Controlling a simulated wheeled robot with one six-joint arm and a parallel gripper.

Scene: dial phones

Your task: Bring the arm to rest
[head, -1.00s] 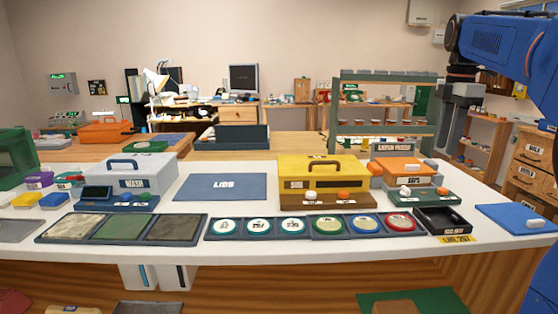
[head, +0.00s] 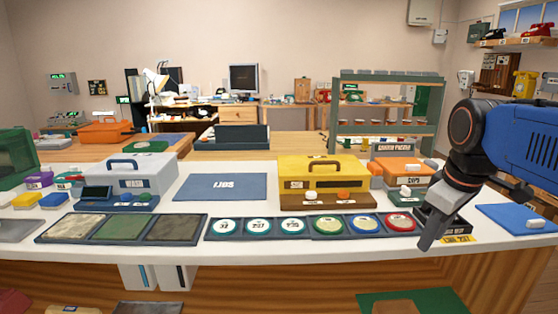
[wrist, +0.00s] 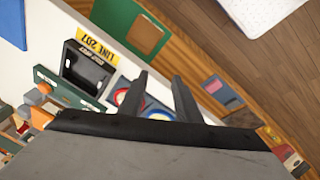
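My blue and black arm comes in from the right in the head view. My gripper (head: 428,243) points down over the front edge of the white counter, in front of the black tray. In the wrist view its two dark fingers (wrist: 160,90) stand apart with nothing between them. The black tray (wrist: 88,67) shows in the wrist view, with a yellow label (wrist: 96,46) beside it. In the head view my gripper partly hides this tray.
A row of round dial discs (head: 328,226) lies left of my gripper. A blue mat (head: 515,218) lies to the right. A yellow box (head: 322,171), a grey WASH box (head: 132,173) and an orange box (head: 402,170) stand behind.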

